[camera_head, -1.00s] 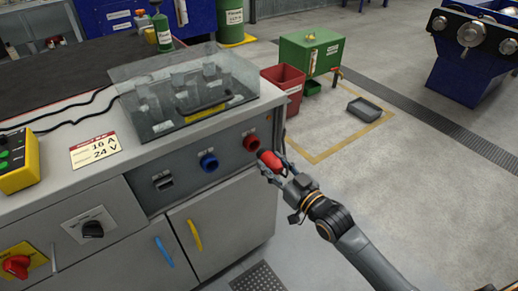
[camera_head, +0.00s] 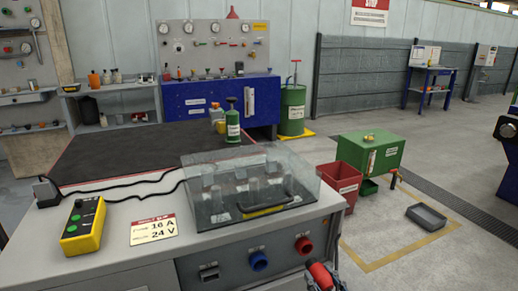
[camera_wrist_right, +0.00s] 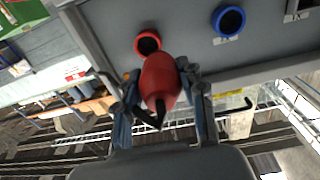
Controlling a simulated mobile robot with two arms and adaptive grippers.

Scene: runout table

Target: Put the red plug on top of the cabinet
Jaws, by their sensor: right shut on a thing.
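The red plug (camera_head: 320,275) is at the bottom edge of the head view, in front of the cabinet. In the right wrist view the red plug (camera_wrist_right: 160,82) sits between the two fingers of my right gripper (camera_wrist_right: 162,100), which is shut on it. A red socket (camera_head: 303,245) is on the cabinet front, just beyond the plug; it also shows in the wrist view (camera_wrist_right: 147,43). I cannot tell whether plug and socket touch. The grey cabinet top (camera_head: 120,245) is in view. My left gripper is not in view.
A clear cover (camera_head: 250,180) with a black handle stands on the cabinet's right part. A yellow button box (camera_head: 84,225) with a cable and a sign plate (camera_head: 153,229) are on the left part. A blue socket (camera_head: 258,260) is on the front. A red bin (camera_head: 338,183) stands behind right.

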